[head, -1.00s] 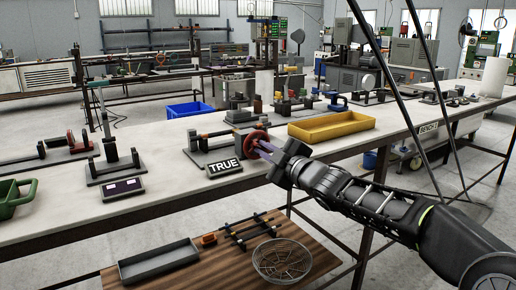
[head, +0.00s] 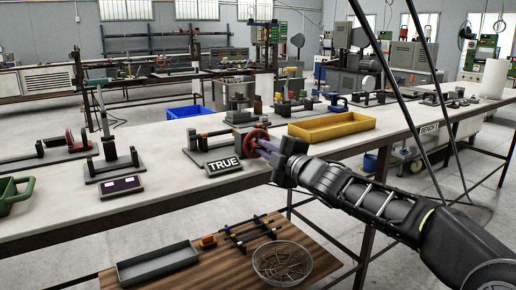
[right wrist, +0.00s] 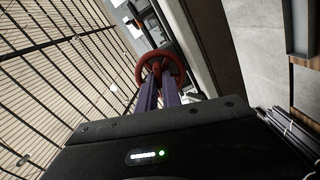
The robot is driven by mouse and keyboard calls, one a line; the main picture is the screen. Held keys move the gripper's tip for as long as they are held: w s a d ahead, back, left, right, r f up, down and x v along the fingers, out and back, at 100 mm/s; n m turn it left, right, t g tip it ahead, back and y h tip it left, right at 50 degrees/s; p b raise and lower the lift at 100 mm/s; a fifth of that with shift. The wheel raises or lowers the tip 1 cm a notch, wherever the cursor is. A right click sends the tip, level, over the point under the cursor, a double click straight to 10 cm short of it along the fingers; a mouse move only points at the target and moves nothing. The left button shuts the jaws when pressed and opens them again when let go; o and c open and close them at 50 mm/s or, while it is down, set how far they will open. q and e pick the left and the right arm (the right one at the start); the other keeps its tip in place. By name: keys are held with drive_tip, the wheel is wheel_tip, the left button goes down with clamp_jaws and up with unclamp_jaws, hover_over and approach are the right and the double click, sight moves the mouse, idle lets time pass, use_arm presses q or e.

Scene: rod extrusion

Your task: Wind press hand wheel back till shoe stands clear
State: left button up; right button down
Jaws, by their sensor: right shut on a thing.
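A small press (head: 212,143) stands on the near bench, dark and low, with a red hand wheel (head: 252,133) on its right end, facing my right arm. My right gripper (head: 264,147) reaches in from the right with its purple fingers at the wheel and is shut on it. In the right wrist view the red wheel (right wrist: 178,62) stands at the tips of the two purple fingers (right wrist: 158,88). The shoe is too small to make out, and I cannot tell its gap. My left gripper is not in view.
A "TRUE" sign (head: 223,166) stands in front of the press. A yellow tray (head: 332,127) lies to the right on the bench (head: 165,195). Other small fixtures stand to the left and behind. A wire basket (head: 282,263) and grey tray (head: 158,265) sit on the lower wooden shelf.

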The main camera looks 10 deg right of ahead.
drive_tip(key=shift+f, duration=0.15)
drive_tip(key=shift+n+b, duration=0.4)
drive_tip(key=shift+n, duration=0.6)
drive_tip(key=shift+n+b, duration=0.3)
drive_tip(key=shift+n, duration=0.7)
drive_tip(key=shift+n+b, duration=0.4)
drive_tip(key=shift+n, duration=0.6)
